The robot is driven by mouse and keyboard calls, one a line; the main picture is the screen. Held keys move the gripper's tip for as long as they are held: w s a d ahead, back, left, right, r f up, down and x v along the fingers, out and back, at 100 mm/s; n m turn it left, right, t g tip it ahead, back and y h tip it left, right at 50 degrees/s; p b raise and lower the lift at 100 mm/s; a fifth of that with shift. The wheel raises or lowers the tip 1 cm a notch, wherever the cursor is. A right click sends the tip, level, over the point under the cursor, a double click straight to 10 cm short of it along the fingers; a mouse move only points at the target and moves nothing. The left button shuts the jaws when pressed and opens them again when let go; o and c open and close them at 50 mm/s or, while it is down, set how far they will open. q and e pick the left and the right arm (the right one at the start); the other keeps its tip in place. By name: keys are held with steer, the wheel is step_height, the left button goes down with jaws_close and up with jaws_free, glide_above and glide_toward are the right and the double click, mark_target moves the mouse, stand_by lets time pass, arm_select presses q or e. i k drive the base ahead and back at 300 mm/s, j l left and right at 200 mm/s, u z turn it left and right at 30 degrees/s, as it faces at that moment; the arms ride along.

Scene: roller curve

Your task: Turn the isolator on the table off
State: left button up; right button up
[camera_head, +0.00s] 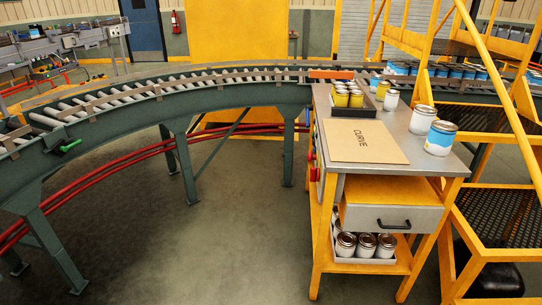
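The table (404,179) is a grey-topped workbench with a yellow frame, right of centre. On its top lie a tan board marked "CURVE" (364,141), a dark tray of yellow cans (348,95) and several loose cans. I cannot make out an isolator on the tabletop. Small red and blue parts (314,172) show at the table's left side, too small to identify. An orange piece (331,74) sits at the far edge, by the conveyor. Neither of my grippers is in view.
A curved roller conveyor (180,89) on green legs runs from the left to behind the table. A green handle (70,146) is on its near left side. Yellow steps with railings (499,213) stand close to the table's right. The floor (235,235) left of the table is clear.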

mark_target(314, 177)
steer(key=i+j+u, duration=0.2)
steer(key=i+u, duration=0.2)
steer(key=i, duration=0.25)
steer(key=i+u, duration=0.4)
steer(key=i, duration=0.25)
steer(key=i+l+u, duration=0.2)
steer(key=i+u, duration=0.15)
steer(key=i, duration=0.25)
steer(key=i+j, duration=0.15)
steer(key=i, duration=0.45)
steer(key=i+j, duration=0.1)
steer(key=i, duration=0.45)
steer(key=i+j+z, duration=0.1)
steer(key=i, duration=0.5)
